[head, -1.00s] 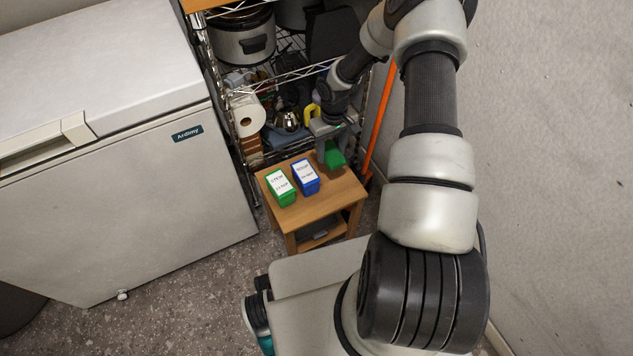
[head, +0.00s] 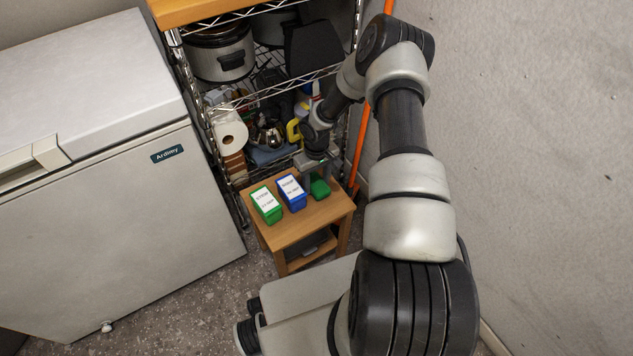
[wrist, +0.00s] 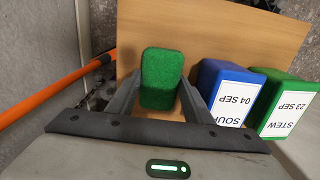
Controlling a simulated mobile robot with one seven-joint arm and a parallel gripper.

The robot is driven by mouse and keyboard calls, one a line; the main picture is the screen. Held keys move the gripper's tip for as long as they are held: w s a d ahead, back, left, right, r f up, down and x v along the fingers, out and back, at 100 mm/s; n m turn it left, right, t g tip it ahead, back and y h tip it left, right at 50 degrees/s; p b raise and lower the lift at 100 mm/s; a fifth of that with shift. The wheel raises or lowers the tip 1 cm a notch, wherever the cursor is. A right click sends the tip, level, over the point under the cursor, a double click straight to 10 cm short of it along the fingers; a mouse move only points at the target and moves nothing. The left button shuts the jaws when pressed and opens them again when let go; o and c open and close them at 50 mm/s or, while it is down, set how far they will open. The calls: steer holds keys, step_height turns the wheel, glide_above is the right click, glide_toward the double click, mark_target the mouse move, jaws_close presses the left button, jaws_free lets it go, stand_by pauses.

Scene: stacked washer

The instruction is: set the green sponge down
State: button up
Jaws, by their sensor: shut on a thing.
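The green sponge (head: 320,188) is at the back right of the small wooden table (head: 300,230), at or just above its top; I cannot tell whether it touches. In the wrist view the sponge (wrist: 161,75) stands between the two fingers of my gripper (wrist: 160,84), which is shut on it. In the head view my gripper (head: 318,175) comes down over the sponge from behind and hides part of it. A blue box labelled soup (head: 292,192) stands left of the sponge, with a small gap. A green box labelled stew (head: 266,205) stands further left.
A wire shelf with a paper roll (head: 229,131), pots and a yellow-handled item (head: 294,130) rises behind the table. An orange pole (head: 361,145) leans to the right, near the wall. A white chest freezer (head: 100,220) is at left. The table's front is clear.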

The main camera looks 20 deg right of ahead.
steer(key=o, duration=1)
steer(key=shift+f, duration=0.1)
